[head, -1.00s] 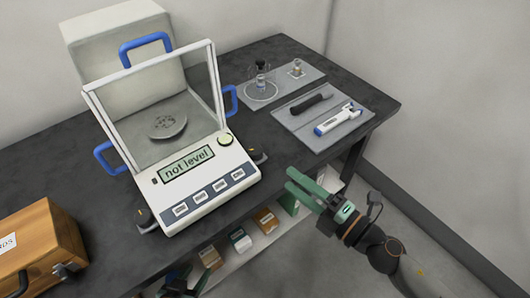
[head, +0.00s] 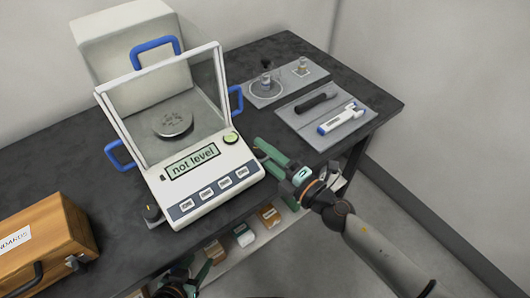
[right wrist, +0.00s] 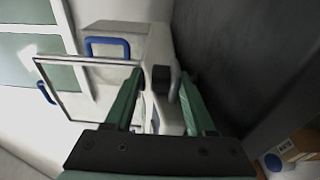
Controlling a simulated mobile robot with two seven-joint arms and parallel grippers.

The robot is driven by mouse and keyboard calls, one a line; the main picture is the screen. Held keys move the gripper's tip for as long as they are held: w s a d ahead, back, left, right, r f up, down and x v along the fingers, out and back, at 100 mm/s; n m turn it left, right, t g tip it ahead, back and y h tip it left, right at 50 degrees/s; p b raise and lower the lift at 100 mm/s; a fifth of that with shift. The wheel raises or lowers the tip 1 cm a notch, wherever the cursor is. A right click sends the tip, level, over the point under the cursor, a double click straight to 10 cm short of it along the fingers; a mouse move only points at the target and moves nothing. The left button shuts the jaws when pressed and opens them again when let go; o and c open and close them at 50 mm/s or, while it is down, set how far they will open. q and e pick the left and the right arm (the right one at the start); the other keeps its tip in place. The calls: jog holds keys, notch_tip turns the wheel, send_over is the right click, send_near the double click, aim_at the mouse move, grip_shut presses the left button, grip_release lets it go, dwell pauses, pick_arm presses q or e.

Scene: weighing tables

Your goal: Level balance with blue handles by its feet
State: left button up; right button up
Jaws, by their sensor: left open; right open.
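The balance with blue handles (head: 205,185) stands on the dark table, its display reading "not level". Its round bubble level (head: 231,138) is at the right of the display. The dark front left foot (head: 152,212) shows at its corner; the front right foot is hidden by my right gripper in the head view. My right gripper (head: 264,152) is open at the balance's front right corner. In the right wrist view a dark knob (right wrist: 161,78), apparently that foot, lies between the open green fingers, not clearly touched. My left gripper (head: 188,280) is open, low at the bottom edge, before the table.
A wooden box (head: 42,245) stands at the left front. To the right are a grey tray with glassware (head: 290,86) and a grey mat (head: 311,131) holding a dark tool and a blue-and-white pipette. A shelf with small boxes (head: 244,235) is below the table.

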grip_shut()
pick_arm(q)
jog(key=shift+f, duration=0.1)
dwell(0.5)
pick_arm(e)
jog(key=n+g+y+b, duration=0.2)
jog(key=g, duration=0.1)
jog(key=n+g+y+b, duration=0.1)
jog(key=shift+w+d+f+n+g, duration=0.2)
jog(key=shift+w+n+g, duration=0.05)
jog(key=shift+n+g, duration=0.05)
jog(key=shift+n+g+y+b, duration=0.5)
jog(key=shift+n+g+b, duration=0.1)
jog(key=shift+g+b, duration=0.1)
jog(key=shift+n+g+b, duration=0.35)
jog(key=shift+n+g, duration=0.05)
jog(key=shift+g, duration=0.2)
jog(key=shift+w+r+g+y, duration=0.1)
jog(key=shift+r+g+y, duration=0.05)
jog(key=shift+g+y, duration=0.25)
pick_arm(q)
jog(key=f, duration=0.1)
jog(key=d+f, duration=0.1)
jog(key=w+f, duration=0.1)
jog(key=shift+w+d+f, duration=0.1)
jog(key=shift+d+f, duration=0.25)
